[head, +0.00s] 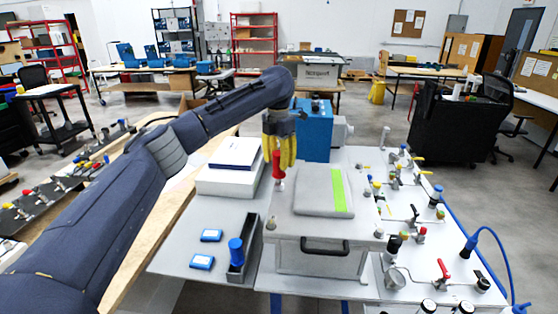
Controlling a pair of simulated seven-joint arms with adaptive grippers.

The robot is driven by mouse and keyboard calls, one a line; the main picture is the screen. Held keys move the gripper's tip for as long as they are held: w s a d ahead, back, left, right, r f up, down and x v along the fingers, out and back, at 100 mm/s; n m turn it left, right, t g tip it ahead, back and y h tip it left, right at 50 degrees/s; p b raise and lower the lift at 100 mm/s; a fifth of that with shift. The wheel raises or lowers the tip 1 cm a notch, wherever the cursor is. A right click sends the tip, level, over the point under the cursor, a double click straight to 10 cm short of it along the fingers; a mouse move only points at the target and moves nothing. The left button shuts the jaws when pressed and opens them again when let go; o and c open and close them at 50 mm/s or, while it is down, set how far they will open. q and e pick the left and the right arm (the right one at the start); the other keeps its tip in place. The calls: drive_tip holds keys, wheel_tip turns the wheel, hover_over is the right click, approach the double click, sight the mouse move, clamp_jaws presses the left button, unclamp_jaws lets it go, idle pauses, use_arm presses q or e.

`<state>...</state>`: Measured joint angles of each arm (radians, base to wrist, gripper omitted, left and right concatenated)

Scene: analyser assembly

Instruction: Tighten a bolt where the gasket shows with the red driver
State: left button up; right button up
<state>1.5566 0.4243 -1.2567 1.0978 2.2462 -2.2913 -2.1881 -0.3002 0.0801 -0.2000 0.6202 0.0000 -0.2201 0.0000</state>
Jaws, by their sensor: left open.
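The red driver (277,165) stands upright at the back left corner of the grey analyser box (290,253). My left gripper (282,158) has yellow fingers, points down and is open right at the driver's handle. I cannot tell whether the handle is between the fingers or just in front of them. A raised grey lid pad (312,192) with a bright green strip (339,189) along its right side lies on the box. A small bolt-like knob (271,223) sits at the front left corner. I cannot make out a gasket for certain. My right gripper is out of view.
A blue-handled tool (236,252) stands in a dark holder (246,256) left of the box. White boxes (229,179) and a blue unit (313,130) stand behind. Valves and gauges (396,278) crowd the right panel.

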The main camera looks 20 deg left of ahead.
use_arm(q)
drive_tip(key=n, duration=1.3)
drive_tip(key=shift+n, duration=0.3)
clamp_jaws()
